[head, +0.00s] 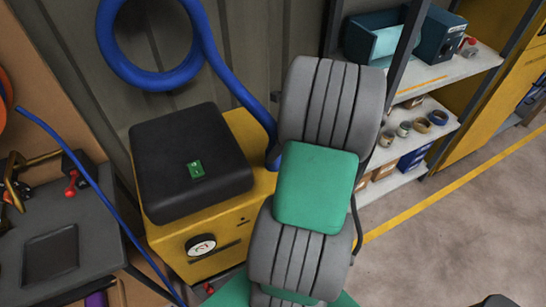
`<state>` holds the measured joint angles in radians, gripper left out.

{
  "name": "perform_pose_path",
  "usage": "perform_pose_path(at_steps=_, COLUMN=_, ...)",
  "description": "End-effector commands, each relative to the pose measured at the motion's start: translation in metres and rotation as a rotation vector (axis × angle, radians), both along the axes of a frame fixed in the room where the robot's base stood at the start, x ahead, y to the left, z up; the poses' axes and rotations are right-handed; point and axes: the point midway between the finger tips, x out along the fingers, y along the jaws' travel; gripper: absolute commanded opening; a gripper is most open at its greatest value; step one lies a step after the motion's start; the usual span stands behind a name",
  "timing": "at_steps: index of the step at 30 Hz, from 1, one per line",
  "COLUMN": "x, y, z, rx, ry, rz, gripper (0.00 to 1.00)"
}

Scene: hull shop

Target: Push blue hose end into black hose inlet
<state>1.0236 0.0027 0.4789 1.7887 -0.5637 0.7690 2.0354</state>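A thick blue hose (222,62) hangs in a loop on the grey wall panel at the upper left. It runs down to the right and reaches the right side of a yellow machine (236,150), where it passes behind my arm. I cannot make out its end. I cannot pick out a black hose inlet; it may be hidden behind my arm or the machine. My grey and green arm links fill the middle of the view. My gripper does not show.
Shelves (425,115) stand upper right. The floor (455,235) at right is mostly clear.

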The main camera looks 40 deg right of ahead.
Motion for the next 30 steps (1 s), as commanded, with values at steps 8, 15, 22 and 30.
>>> perform_pose_path(at_steps=8, x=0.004, y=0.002, z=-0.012, rx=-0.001, ry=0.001, rz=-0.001, gripper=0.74)
perform_pose_path(at_steps=15, x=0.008, y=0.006, z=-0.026, rx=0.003, ry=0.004, rz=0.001, gripper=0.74)
perform_pose_path(at_steps=22, x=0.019, y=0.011, z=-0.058, rx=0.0, ry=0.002, rz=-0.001, gripper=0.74)
perform_pose_path(at_steps=30, x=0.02, y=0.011, z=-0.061, rx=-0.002, ry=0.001, rz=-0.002, gripper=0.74)
